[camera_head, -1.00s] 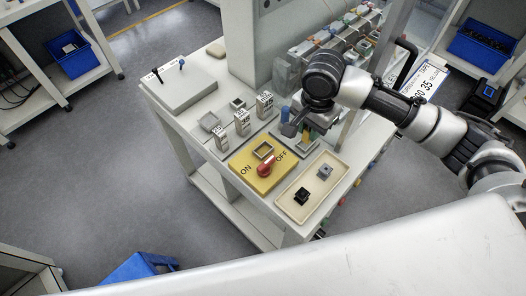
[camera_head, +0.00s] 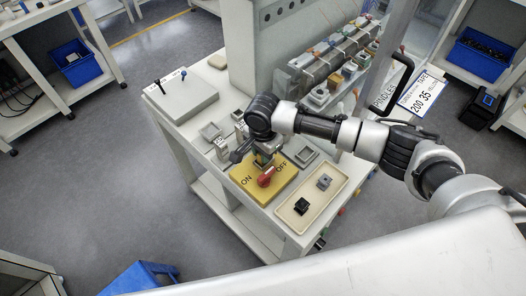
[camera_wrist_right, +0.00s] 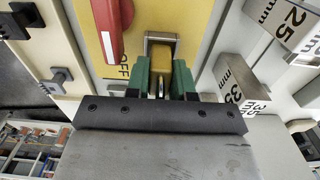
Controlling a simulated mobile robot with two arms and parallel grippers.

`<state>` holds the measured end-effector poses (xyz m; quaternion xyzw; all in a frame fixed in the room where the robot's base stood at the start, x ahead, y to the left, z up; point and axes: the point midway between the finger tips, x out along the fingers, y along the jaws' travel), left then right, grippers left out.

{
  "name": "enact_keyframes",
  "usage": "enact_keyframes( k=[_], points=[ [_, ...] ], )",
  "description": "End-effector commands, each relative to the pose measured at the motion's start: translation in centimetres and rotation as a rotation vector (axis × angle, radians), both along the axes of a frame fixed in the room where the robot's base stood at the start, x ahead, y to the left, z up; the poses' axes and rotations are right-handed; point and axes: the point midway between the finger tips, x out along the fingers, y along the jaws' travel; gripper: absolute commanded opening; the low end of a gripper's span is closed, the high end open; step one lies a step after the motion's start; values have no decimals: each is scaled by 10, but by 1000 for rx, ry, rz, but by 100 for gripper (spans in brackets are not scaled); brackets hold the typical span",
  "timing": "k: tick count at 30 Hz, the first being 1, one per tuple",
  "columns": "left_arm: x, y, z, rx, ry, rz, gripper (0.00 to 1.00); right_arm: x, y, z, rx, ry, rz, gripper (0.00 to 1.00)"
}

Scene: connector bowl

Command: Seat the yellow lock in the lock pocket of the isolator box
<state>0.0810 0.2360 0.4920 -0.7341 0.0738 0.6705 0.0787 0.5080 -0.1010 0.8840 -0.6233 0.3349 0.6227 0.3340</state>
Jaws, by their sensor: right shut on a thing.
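The yellow isolator box (camera_head: 240,178) lies on the bench with a red handle (camera_head: 266,177) turned towards OFF. My right gripper (camera_head: 264,160) is over the box's back part, beside the handle, and hides most of the lock pocket in the head view. In the right wrist view its green fingers (camera_wrist_right: 165,80) are shut on the yellow lock (camera_wrist_right: 160,58). The lock is at the square grey rim of the lock pocket (camera_wrist_right: 163,37). I cannot tell how deep the lock is in the pocket. My left gripper is not in view.
A cream tray (camera_head: 286,218) with a black block (camera_head: 301,205) and a grey block (camera_head: 323,181) is right of the box. Numbered grey blocks (camera_wrist_right: 290,22) stand close beside the gripper. An empty square holder (camera_head: 305,156) is behind the tray.

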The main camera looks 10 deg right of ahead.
Motion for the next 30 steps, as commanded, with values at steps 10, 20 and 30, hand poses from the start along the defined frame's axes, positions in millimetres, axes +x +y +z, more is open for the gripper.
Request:
enact_keyframes(
  k=[10, 20, 30],
  points=[
    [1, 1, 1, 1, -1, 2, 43, 0, 0, -8, 1, -1, 0, 0],
    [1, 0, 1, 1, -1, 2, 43, 0, 0, -10, 1, -1, 0, 49],
    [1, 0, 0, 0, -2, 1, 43, 0, 0, -1, 2, -2, 1, 49]
  ],
)
